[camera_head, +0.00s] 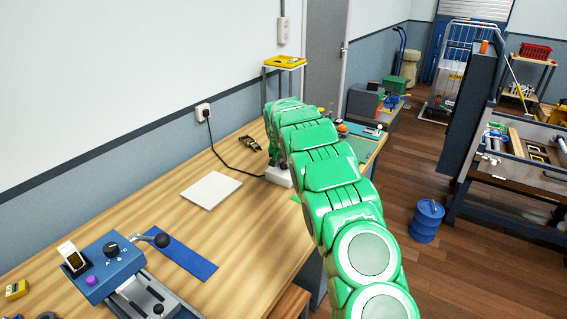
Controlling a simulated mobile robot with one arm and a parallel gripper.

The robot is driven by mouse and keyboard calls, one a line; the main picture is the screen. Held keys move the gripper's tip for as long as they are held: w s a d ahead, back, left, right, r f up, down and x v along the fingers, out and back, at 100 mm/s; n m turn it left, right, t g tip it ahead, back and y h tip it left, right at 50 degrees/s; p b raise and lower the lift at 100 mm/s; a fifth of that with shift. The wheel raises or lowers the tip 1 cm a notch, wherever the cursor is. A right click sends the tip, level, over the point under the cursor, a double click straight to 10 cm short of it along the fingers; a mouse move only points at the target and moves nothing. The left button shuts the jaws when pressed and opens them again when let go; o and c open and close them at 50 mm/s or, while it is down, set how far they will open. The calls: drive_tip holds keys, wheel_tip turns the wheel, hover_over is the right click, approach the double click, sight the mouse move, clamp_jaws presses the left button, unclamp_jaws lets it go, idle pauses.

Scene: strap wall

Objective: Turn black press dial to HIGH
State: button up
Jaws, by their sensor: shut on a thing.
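A black dial (111,250) with small white marks around it sits on top of a blue press (116,268) at the lower left. The marks and the pointer are too small to read. My green arm rises from the lower right and bends down over the far part of the bench. My gripper (277,161) is at its end, well away from this dial, just above a small white box (279,176) with a black cord. It is shut on a small dark part there, mostly hidden by my arm. I cannot tell whether that part is a dial.
The wooden bench (236,231) holds a white plate (211,190), a blue strip (181,254) and a dark clamp-like tool (249,143). The press has a black-knobbed lever (152,239). A yellow-topped stand (284,62) is behind my arm. A blue drum (427,222) stands on the floor.

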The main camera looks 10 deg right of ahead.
drive_tip(key=shift+d+n+t+y, duration=0.1)
drive_tip(key=shift+n+t+y, duration=0.25)
drive_tip(key=shift+n, duration=0.75)
drive_tip(key=o, duration=1)
drive_tip(key=shift+o, duration=0.2)
drive_tip(key=v, duration=0.7)
drive_tip(key=shift+r, duration=0.4)
drive_tip(key=shift+s, duration=0.15)
